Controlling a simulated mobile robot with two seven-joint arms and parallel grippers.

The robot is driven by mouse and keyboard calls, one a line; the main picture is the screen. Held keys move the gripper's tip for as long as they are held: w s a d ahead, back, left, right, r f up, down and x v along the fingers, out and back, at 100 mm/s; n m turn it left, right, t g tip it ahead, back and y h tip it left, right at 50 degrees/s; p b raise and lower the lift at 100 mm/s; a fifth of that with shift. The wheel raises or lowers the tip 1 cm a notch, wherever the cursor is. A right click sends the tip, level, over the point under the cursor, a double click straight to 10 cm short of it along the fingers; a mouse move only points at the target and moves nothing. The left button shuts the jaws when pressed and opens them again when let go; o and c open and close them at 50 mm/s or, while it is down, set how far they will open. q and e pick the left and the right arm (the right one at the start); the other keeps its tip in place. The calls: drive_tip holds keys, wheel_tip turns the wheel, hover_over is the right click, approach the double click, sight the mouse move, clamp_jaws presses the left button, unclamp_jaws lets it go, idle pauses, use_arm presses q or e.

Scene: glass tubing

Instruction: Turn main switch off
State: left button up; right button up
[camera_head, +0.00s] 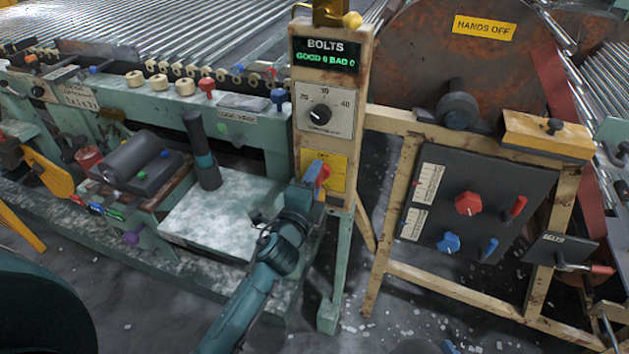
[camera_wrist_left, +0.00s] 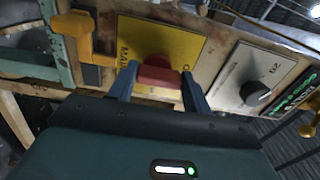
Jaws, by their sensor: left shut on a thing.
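The main switch is a red handle (camera_wrist_left: 158,72) on a yellow plate (camera_wrist_left: 185,45) lettered "MAIN" in the left wrist view. In the head view the yellow plate (camera_head: 338,164) sits low on the upright panel, with the red handle (camera_head: 324,174) at its left side. My left gripper (camera_head: 318,179) reaches up to it from below. Its two blue fingers stand on either side of the red handle, and the gripper is shut on it. The fingers hide part of the plate and its lettering. My right gripper does not show.
A dial (camera_head: 320,113) and a "BOLTS" display (camera_head: 327,54) sit above the plate. A dark panel (camera_head: 470,215) with red and blue knobs stands to the right.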

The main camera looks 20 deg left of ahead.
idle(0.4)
use_arm(q)
drive_tip(key=o, duration=1)
